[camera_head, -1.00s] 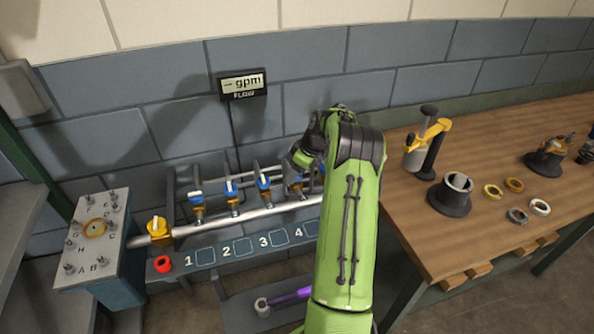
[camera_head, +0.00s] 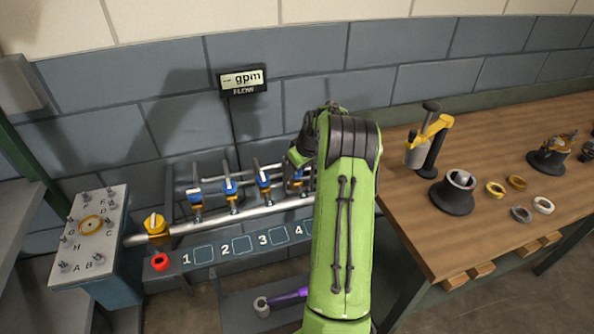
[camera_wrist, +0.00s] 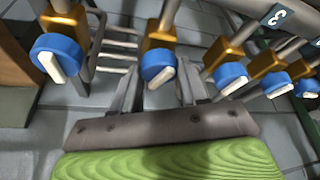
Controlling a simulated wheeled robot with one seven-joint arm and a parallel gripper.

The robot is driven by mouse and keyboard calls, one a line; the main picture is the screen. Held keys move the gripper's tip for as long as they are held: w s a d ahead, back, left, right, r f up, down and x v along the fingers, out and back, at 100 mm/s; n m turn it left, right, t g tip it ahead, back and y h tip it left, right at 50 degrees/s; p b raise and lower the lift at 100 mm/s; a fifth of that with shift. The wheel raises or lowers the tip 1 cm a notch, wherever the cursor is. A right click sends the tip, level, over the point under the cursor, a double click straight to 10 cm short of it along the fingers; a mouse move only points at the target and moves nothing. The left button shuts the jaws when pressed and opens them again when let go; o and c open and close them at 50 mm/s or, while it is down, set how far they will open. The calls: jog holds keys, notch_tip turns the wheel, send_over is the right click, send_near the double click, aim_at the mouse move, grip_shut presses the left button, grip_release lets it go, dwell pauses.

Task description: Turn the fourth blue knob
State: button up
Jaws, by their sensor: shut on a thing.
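A row of blue knobs with white handles sits on brass valves along a silver pipe, above a panel numbered 1 to 4 in the head view. The third blue knob (camera_head: 264,181) is clear there, while my arm largely covers the fourth. In the wrist view the fourth blue knob (camera_wrist: 158,66) sits between the two grey fingers of my gripper (camera_wrist: 157,88), its white handle slanted. My gripper is shut on this knob. Another blue knob (camera_wrist: 58,58) stands to its left in the wrist view, its handle slanted the other way.
A flow display (camera_head: 243,81) reading gpm hangs on the wall. A lettered block (camera_head: 92,228) stands left. Neighbouring valves flank my gripper closely.

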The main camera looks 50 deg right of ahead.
jog(key=m+h+b, duration=0.1)
jog(key=m, duration=0.2)
jog(key=shift+w+a+m+h, duration=0.1)
jog(key=shift+m+h, duration=0.2)
jog(key=shift+m, duration=0.1)
jog(key=m+h, duration=0.1)
jog(key=m, duration=0.2)
jog(key=shift+a+m+g, duration=0.1)
jog(key=shift+m+g, duration=0.2)
jog(key=shift+g, duration=0.1)
jog(key=m+g+h, duration=0.1)
jog(key=m, duration=0.2)
jog(key=shift+w, duration=0.1)
jog(key=shift+m+g+p, duration=0.35)
jog(key=shift+m+g, duration=0.35)
jog(key=shift+m, duration=1.1)
jog(key=shift+h, duration=0.3)
jog(key=o, duration=1)
